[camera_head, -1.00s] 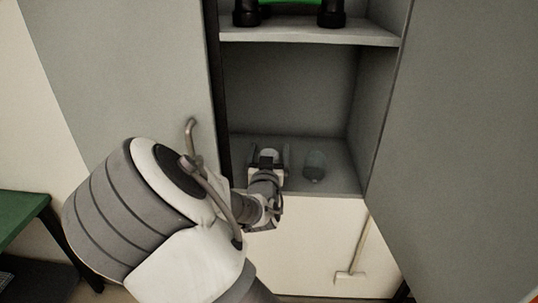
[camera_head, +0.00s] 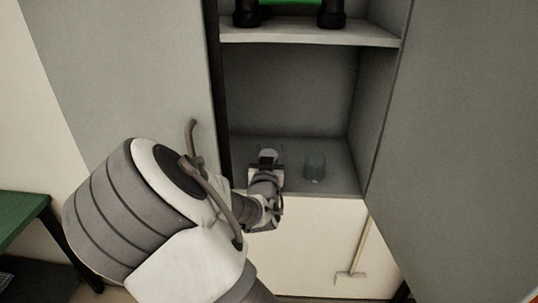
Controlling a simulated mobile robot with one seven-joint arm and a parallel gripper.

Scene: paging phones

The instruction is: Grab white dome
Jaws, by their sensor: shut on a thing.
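A pale, whitish rounded object, the white dome (camera_head: 268,154), is on the lower cabinet shelf, just beyond my gripper. My gripper (camera_head: 268,158) reaches into the lower compartment from the front and is shut on the dome. The gripper's body hides the near side and base of the dome, so I cannot tell whether it still rests on the shelf.
The upper shelf (camera_head: 300,34) holds dark-legged green equipment (camera_head: 246,14). Open cabinet doors flank both sides. A green table (camera_head: 18,215) is at lower left.

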